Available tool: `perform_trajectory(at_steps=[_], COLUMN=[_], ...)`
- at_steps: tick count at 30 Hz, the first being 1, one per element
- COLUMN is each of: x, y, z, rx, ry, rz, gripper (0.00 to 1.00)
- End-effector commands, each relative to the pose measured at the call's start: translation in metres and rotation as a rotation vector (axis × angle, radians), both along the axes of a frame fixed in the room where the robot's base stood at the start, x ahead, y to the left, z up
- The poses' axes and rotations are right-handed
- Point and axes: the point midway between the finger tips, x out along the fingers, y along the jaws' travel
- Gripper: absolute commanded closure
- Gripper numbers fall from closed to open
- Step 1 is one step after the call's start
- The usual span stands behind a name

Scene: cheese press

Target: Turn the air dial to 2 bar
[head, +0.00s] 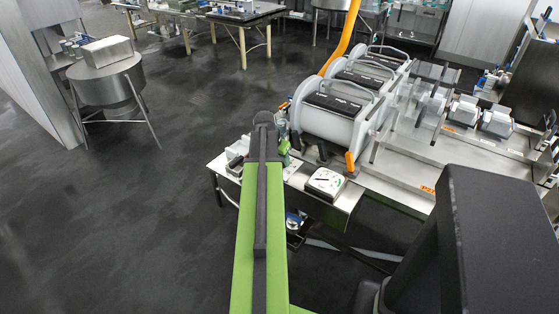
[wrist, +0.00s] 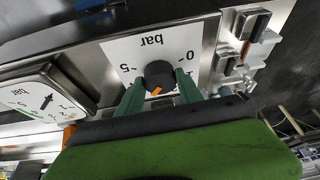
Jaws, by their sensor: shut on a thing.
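The air dial (wrist: 158,74) is a round black knob on a white scale plate (wrist: 150,46) in the wrist view. The plate appears upside down, with "bar" above the knob, 5 at left and 0 at right. An orange mark on the knob points down and slightly left in the picture; the scale beneath it is hidden. My gripper (wrist: 160,83) has its green fingers on either side of the knob, shut on it. In the head view my arm hides the dial.
A white gauge (wrist: 42,95) marked bar stands left of the dial; it shows in the head view (head: 325,183) on the table corner. Small switches or valves (wrist: 250,35) sit right of the plate. White drums (head: 330,110) stand behind. The floor to the left is open.

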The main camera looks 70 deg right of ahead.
Motion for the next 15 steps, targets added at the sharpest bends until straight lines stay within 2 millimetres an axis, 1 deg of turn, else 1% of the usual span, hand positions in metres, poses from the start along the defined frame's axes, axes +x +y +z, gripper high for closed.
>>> perform_trajectory(at_steps=[15], x=[-0.0026], y=[-0.0037], z=[0.0012], rx=[-0.01], ry=[-0.005], rz=[0.487], gripper=[0.98])
